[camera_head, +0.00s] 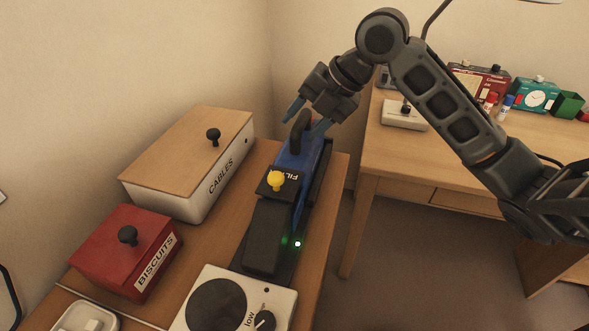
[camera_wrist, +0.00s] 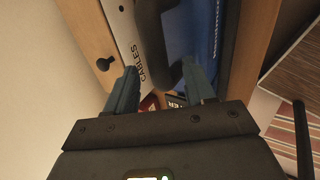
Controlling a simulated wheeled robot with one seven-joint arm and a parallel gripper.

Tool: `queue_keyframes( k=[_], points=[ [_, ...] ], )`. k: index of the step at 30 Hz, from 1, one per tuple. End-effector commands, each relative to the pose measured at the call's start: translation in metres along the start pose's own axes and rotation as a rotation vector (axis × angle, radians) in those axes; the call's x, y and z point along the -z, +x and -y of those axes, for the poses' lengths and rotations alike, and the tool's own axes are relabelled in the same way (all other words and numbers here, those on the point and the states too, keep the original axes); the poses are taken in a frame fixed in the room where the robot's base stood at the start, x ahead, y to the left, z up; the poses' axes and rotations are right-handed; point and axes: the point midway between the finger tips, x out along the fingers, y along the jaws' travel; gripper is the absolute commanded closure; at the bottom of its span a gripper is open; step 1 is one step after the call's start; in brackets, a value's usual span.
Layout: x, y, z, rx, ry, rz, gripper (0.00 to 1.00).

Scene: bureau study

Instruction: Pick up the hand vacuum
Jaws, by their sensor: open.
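The hand vacuum (camera_head: 310,157) has a blue body, a black front part, a raised black handle and a black piece with a yellow knob (camera_head: 277,180) and a partly hidden label. It lies in a dark holder on the wooden cabinet top. A small green light (camera_head: 297,244) glows beside its front. My gripper (camera_head: 303,123) is open over the far end, its fingers on either side of the black handle. In the wrist view, the handle (camera_wrist: 150,35) reaches between the two fingertips (camera_wrist: 160,76). I cannot tell whether a finger touches it.
A white box labelled CABLES (camera_head: 203,190) with a wooden lid and a red BISCUITS box (camera_head: 125,255) stand left of the vacuum. A white hotplate (camera_head: 282,289) is in front. A desk (camera_head: 375,160) with small boxes stands at right, across a floor gap.

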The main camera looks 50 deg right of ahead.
Motion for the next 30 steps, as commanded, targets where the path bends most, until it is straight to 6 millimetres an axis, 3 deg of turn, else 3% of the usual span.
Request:
queue_keyframes(
  k=[2,19,30],
  points=[
    [0.0,-0.0001,-0.0001,0.0,0.0,0.0,0.46],
    [0.0004,-0.0004,-0.0004,-0.001,0.0,-0.001,1.0],
    [0.0007,0.0,-0.0002,0.0,0.0,-0.002,1.0]
  ],
)
